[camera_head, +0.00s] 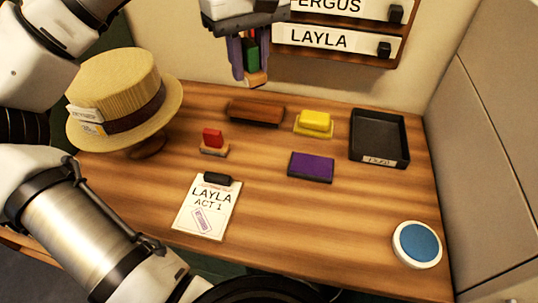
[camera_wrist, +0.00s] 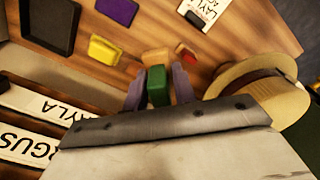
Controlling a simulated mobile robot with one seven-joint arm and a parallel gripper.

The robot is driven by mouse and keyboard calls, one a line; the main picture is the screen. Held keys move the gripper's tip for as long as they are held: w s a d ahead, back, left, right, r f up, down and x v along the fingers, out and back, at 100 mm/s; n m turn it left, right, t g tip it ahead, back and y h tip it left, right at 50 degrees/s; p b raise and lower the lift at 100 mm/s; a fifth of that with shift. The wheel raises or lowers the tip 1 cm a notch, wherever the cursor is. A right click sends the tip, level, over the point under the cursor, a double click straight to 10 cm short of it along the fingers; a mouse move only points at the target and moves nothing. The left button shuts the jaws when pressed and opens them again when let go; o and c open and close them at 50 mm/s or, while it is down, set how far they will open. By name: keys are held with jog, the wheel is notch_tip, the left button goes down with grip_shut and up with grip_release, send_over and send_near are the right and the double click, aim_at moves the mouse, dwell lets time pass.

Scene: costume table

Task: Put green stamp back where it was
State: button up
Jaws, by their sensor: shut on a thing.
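My gripper (camera_head: 250,66) is shut on the green stamp (camera_head: 251,52) and holds it in the air above the back of the table, near the wall. The stamp has a green handle and a wooden base that points down. In the wrist view the green stamp (camera_wrist: 157,85) sits between the two purple-grey fingers. Below it on the table lies a brown wooden block (camera_head: 256,112), with the red stamp (camera_head: 213,141) on a wooden base in front of it. The gripper is apart from both.
A yellow stamp or pad (camera_head: 315,122), a purple pad (camera_head: 311,167) and a black tray (camera_head: 378,137) stand to the right. A straw hat (camera_head: 115,95) is at left on a stand. A clipboard (camera_head: 206,208) lies in front. A round blue pad (camera_head: 417,244) is front right. Name plates (camera_head: 337,40) hang behind.

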aim_at(256, 159)
jog(key=shift+r, duration=0.1)
notch_tip(256, 159, down, 20)
jog(key=shift+r, duration=0.1)
dwell(0.4)
jog(key=shift+f, duration=0.25)
jog(key=o, duration=0.8)
jog(key=shift+r, duration=0.1)
notch_tip(256, 159, up, 12)
jog(key=shift+r+b, duration=0.15)
jog(key=shift+b, duration=0.15)
